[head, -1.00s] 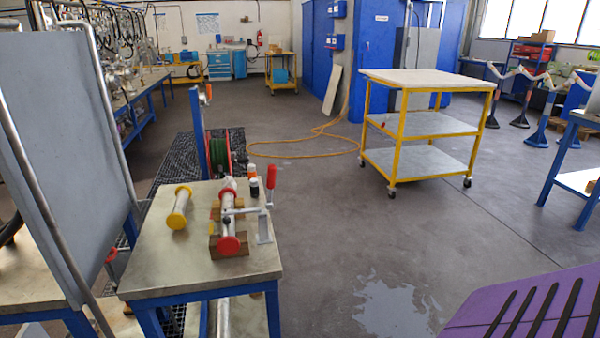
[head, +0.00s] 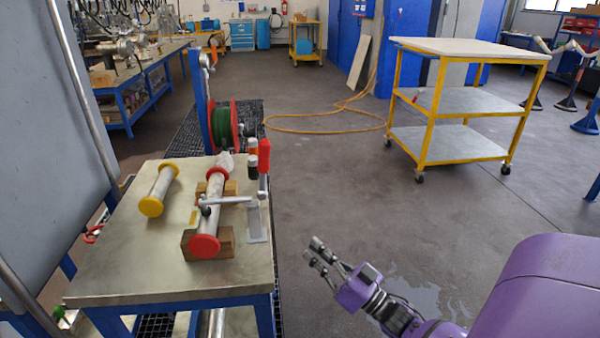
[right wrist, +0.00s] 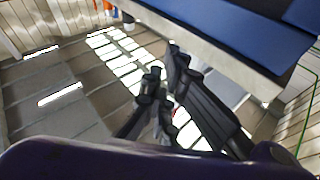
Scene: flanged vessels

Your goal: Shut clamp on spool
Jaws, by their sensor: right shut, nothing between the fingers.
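A silver spool with red end flanges (head: 205,220) lies on wooden blocks (head: 225,244) on the small steel-topped table (head: 130,262). The toggle clamp (head: 254,220) stands at its right, with its red handle (head: 264,157) pointing up. The clamp's arm reaches left over the spool; whether its tip touches the spool I cannot tell. My right gripper (head: 317,251) is shut and empty, in the air right of the table and apart from the clamp. It also shows in the right wrist view (right wrist: 163,82). My left gripper is not in view.
A spool with yellow ends (head: 158,190) lies at the table's left. A grey panel (head: 50,130) stands left of the table. A hose reel (head: 225,125) is behind it. A yellow cart (head: 430,100) stands at the back right. The floor right of the table is clear.

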